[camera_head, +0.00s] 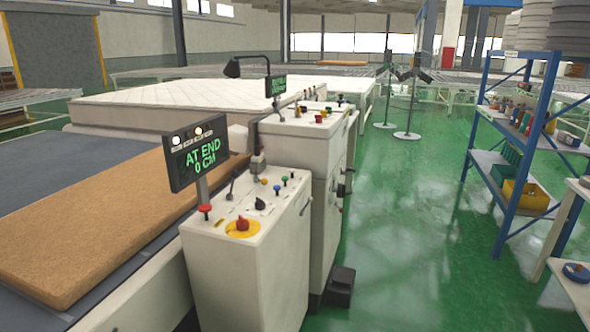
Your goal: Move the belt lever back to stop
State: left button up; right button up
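A white control console (262,255) stands in the middle foreground. On its sloped top is a thin grey lever (231,186), probably the belt lever, near the foot of the display post; its exact setting is too small to read. A black display (197,152) above the console reads "AT END 0 CM" in green. Near the lever are a red mushroom button (205,208), a red knob on a yellow plate (242,224), a black knob (260,203) and several small coloured buttons. Neither of my grippers is in view.
A brown slab (95,225) lies on the grey belt (40,168) at left. A white mattress (185,103) lies behind. A second console (305,140) with its own display stands farther back. Blue shelving (508,180) stands at right. Green floor (405,235) between is clear.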

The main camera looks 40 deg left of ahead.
aim_at(235, 173)
jog(key=z, duration=0.15)
jog(key=i, duration=0.9)
jog(key=u, duration=0.25)
